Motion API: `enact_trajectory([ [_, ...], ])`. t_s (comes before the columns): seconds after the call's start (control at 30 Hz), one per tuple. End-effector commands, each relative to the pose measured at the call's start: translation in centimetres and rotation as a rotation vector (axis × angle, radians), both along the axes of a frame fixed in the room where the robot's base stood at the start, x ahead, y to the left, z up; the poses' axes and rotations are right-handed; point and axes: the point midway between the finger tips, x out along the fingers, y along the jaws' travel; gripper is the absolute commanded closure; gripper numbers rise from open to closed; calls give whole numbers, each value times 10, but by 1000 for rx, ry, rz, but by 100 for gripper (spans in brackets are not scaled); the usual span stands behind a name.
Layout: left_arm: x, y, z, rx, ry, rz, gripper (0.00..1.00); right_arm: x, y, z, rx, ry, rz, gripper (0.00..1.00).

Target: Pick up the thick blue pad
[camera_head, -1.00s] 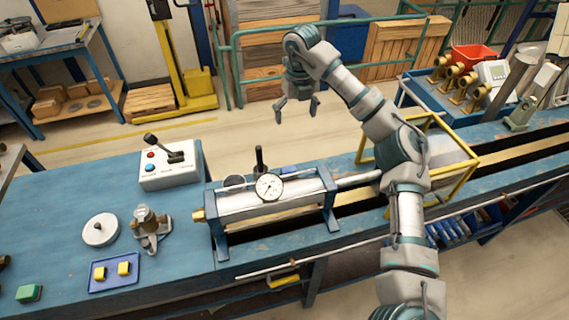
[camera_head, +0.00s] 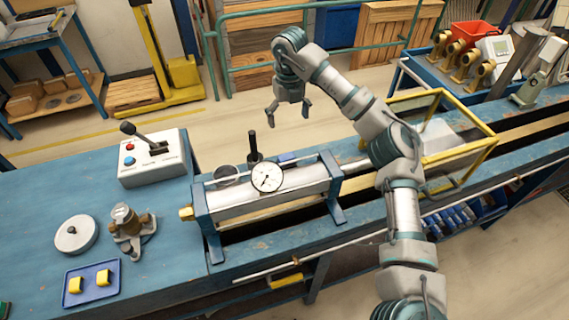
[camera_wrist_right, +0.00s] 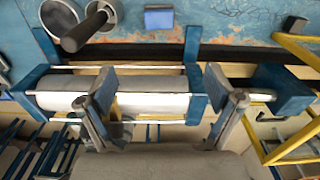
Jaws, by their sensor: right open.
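A small blue pad (camera_head: 288,159) lies on the bench just behind the metal cylinder with the dial gauge, partly hidden by the cylinder. My right gripper (camera_head: 288,110) hangs open and empty beyond the bench's far edge in the head picture, above and apart from the pad. In the wrist view its spread fingers (camera_wrist_right: 160,90) appear over the cylinder, with nothing between them. My left gripper is not in view.
The gauge cylinder (camera_head: 265,200) and upright black post (camera_head: 254,148) stand close to the pad. A yellow-framed box (camera_head: 455,150) is to the right. A lever box (camera_head: 153,160), a round disc (camera_head: 76,236) and a blue tray (camera_head: 92,297) with yellow blocks occupy the left bench.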

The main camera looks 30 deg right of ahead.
Motion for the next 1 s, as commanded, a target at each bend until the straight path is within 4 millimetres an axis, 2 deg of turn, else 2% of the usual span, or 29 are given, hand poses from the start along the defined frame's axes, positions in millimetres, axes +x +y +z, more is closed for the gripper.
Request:
enact_trajectory([
  [0.17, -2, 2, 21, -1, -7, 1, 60, 1, 1, -16, -1, 4, 0, 8],
  [0.47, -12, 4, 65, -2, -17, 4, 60, 0, 0, -85, -1, 8, -1, 8],
  [0.6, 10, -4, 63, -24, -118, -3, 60, 0, 0, -112, 0, 5, 0, 8],
  [0.87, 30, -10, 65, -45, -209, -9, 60, -1, 0, -133, 0, 3, 1, 8],
  [1.0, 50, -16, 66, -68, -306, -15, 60, -3, 0, -156, -2, 6, -1, 8],
])
